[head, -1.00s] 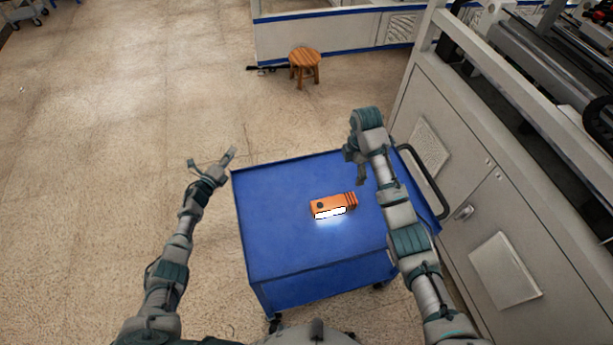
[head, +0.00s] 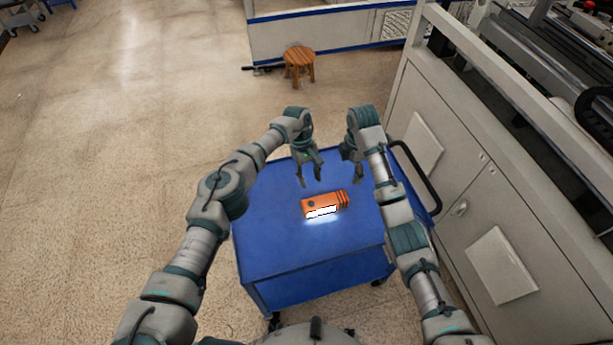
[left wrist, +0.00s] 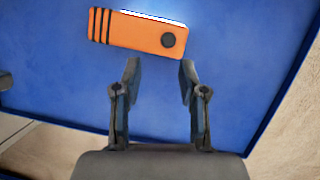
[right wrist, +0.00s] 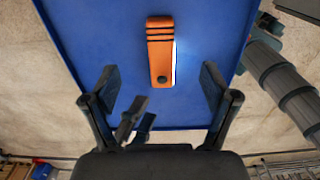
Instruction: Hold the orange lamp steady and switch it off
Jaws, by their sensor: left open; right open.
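The orange lamp (head: 322,202) lies on the blue cart top (head: 290,250), its white strip lit and glowing onto the cart. In the left wrist view the lamp (left wrist: 140,32) shows a round dark button at one end and dark stripes at the other. It also shows in the right wrist view (right wrist: 160,55). My left gripper (head: 311,182) is open and empty, above the cart close to the lamp's button end and apart from it. My right gripper (head: 354,180) is open and empty, above the cart near the lamp's striped end.
A grey cabinet machine (head: 465,170) stands right of the cart, beside the cart's dark handle (head: 425,175). A wooden stool (head: 299,62) stands on the floor behind. The cart top around the lamp is clear. My two grippers are close together.

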